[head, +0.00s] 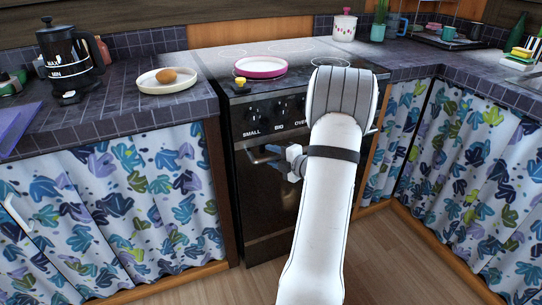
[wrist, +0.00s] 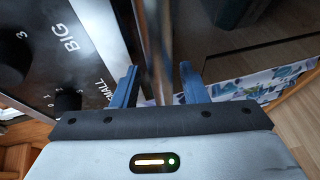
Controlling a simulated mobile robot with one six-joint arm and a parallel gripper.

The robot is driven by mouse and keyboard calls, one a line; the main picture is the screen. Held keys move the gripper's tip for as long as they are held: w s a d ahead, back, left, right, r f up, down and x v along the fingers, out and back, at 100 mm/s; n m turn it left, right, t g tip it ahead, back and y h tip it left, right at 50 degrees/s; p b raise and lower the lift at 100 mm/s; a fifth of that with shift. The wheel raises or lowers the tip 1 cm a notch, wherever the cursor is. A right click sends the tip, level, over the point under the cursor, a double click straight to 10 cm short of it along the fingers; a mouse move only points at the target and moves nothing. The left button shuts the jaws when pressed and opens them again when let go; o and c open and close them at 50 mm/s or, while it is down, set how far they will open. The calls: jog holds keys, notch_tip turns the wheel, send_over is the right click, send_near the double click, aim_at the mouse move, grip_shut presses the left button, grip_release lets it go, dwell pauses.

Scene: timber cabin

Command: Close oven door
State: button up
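The oven (head: 250,118) is built into the counter, with a control panel marked SMALL, BIG and OVEN. Its dark oven door (head: 268,205) stands upright below the panel and looks shut or nearly so; a small gap cannot be ruled out. My arm covers the door's right part. My gripper (head: 264,155) is at the upper left of the door. In the wrist view my gripper (wrist: 158,86) has its two blue fingers apart, with a blurred metallic bar, seemingly the door handle (wrist: 158,45), between them. Contact with it is unclear.
On the cooktop are a pink-rimmed dish (head: 260,67) and a yellow item (head: 240,82). A plate with a brown round item (head: 167,76) and a kettle-like jug (head: 68,62) stand on the left counter. Leaf-patterned curtains (head: 110,205) flank the oven. Wooden floor (head: 215,285) lies in front.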

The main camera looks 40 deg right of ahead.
jog(key=p+v, duration=0.1)
jog(key=v, duration=0.5)
jog(key=shift+w+d+r+p, duration=0.1)
jog(key=shift+r+p, duration=0.05)
jog(key=shift+p, duration=0.15)
jog(key=shift+s, duration=0.65)
jog(key=shift+r, duration=0.1)
